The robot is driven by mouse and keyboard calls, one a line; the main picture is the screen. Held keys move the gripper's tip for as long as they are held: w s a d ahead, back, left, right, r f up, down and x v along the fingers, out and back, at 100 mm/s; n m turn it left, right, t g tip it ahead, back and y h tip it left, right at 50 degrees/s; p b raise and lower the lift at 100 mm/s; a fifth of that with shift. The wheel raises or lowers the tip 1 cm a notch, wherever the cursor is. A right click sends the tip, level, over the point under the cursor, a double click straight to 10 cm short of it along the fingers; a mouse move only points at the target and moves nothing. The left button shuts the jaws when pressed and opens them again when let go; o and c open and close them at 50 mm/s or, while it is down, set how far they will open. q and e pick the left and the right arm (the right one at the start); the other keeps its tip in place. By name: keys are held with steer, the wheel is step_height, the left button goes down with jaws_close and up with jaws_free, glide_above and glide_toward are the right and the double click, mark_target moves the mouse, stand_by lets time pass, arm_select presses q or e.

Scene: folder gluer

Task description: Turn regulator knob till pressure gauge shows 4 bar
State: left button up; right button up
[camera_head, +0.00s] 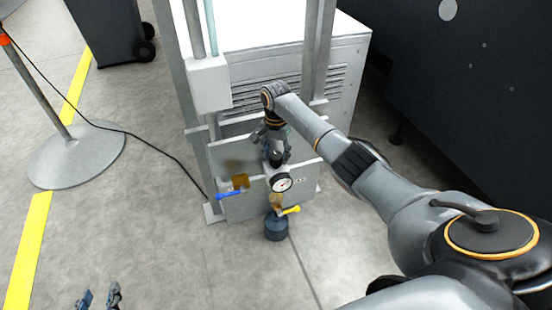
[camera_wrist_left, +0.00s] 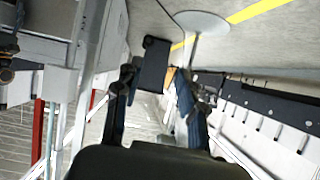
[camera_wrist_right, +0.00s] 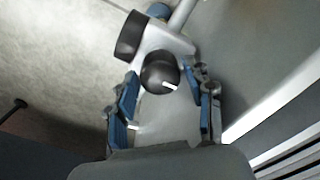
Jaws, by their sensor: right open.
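The regulator's round black knob (camera_wrist_right: 160,73) has a white mark and shows between the fingertips of my right gripper (camera_wrist_right: 163,75) in the right wrist view. That gripper is open; I cannot tell whether a finger touches the knob. In the head view my right gripper (camera_head: 274,140) points down from above the regulator and largely hides the knob. The pressure gauge (camera_head: 281,183) has a white face and faces the head camera, but its reading is too small to tell. My left gripper (camera_head: 99,298) is at the bottom left, open and empty in the left wrist view (camera_wrist_left: 155,90).
A post base (camera_head: 78,158) with a cable stands at the left. The floor at lower left is mostly clear.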

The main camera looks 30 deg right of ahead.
arm_select(q)
steer(key=shift+w+d+r+t, duration=0.15)
steer(key=shift+w+r+t, duration=0.15)
steer(key=shift+r, duration=0.25)
steer(key=shift+w+d+r+t, duration=0.15)
steer(key=shift+w+r+t, duration=0.15)
steer(key=shift+r, duration=0.2)
arm_select(e)
steer(key=shift+f, duration=0.6)
